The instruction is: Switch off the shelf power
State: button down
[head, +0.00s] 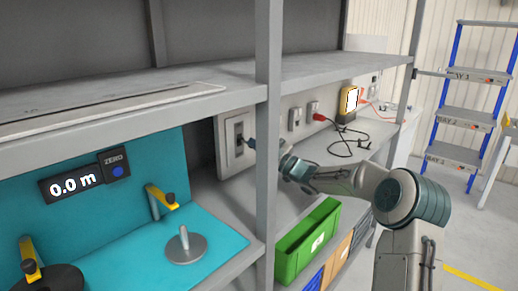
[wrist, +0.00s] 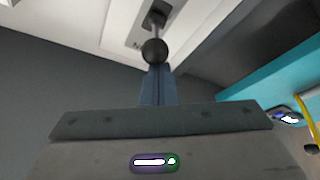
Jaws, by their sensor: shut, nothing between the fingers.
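The shelf power switch is a pale grey wall plate (head: 229,131) with a dark slot, mounted behind the rack post. In the wrist view its plate (wrist: 122,32) is at the top, and a lever with a black ball knob (wrist: 154,51) sticks out of the slot. My gripper (head: 252,144) is shut and empty, with its tips close to the switch. In the wrist view the shut fingers (wrist: 157,72) point at the knob and overlap its lower edge. I cannot tell whether they touch it, or which way the lever is set.
A green bin (head: 308,242) is below my arm. A teal bench (head: 215,228) is left.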

jog(key=shift+d+f, duration=0.1)
jog(key=shift+f, duration=0.05)
jog(key=s+d+b, duration=0.1)
jog(key=s+d, duration=0.6)
jog(key=d, duration=0.3)
jog(key=shift+s+d+f+b, duration=0.15)
jog(key=shift+d+f+b, duration=0.05)
jog(key=shift+d+b, duration=0.15)
jog(key=shift+a, duration=0.1)
